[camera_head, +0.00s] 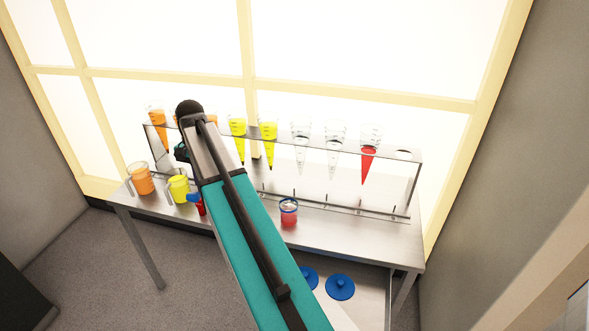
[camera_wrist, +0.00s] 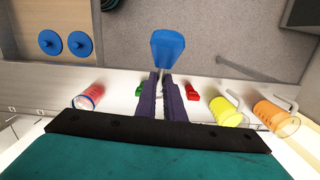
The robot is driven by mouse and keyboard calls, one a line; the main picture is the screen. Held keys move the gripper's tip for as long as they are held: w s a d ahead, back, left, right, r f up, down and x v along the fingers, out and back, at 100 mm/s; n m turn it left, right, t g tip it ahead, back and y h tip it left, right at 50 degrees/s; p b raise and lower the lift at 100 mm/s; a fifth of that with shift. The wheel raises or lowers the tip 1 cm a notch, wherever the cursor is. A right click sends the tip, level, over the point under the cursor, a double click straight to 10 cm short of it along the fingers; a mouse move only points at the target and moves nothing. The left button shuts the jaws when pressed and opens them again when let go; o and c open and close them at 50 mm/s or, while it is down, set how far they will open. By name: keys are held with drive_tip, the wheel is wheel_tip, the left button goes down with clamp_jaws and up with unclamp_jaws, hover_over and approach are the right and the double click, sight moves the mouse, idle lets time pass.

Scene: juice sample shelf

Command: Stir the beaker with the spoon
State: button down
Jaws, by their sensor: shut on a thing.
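My gripper (camera_wrist: 162,98) is shut on a spoon (camera_wrist: 168,48), whose wide blue end shows beyond the fingertips in the wrist view. In the head view my arm hides most of the gripper, and a blue piece (camera_head: 194,197), apparently the spoon, shows beside the arm. A beaker with red liquid and a blue rim (camera_head: 289,212) stands on the table right of my arm. A yellow beaker (camera_head: 179,187) and an orange beaker (camera_head: 140,178) stand left of it. The wrist view shows the spoon end apart from all three beakers.
A rack (camera_head: 412,157) at the back of the table holds several conical vessels, some yellow, orange, red or clear. A small red object (camera_wrist: 193,92) and a green one (camera_wrist: 140,90) lie near the fingers. Blue lids (camera_head: 340,287) lie on a lower surface. Windows stand behind.

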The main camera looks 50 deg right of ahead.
drive_tip(key=s+d+m+t+y+p, duration=0.2)
drive_tip(key=s+d+m+y, duration=0.3)
drive_tip(key=d+m, duration=0.6)
drive_tip(key=m+t+h+p, duration=0.1)
drive_tip(key=m+t+p, duration=0.2)
drive_tip(key=m+t, duration=0.35)
hover_over(295, 203)
drive_tip(key=s+a, duration=0.1)
drive_tip(key=a, duration=0.1)
drive_tip(key=shift+s+d+f, duration=0.1)
drive_tip(key=shift+d+f, duration=0.05)
drive_tip(key=shift+d, duration=0.1)
drive_tip(key=shift+f, duration=0.2)
drive_tip(key=shift+f+b, duration=3.2)
drive_tip(key=shift+f, duration=3.7)
drive_tip(key=shift+p, duration=0.3)
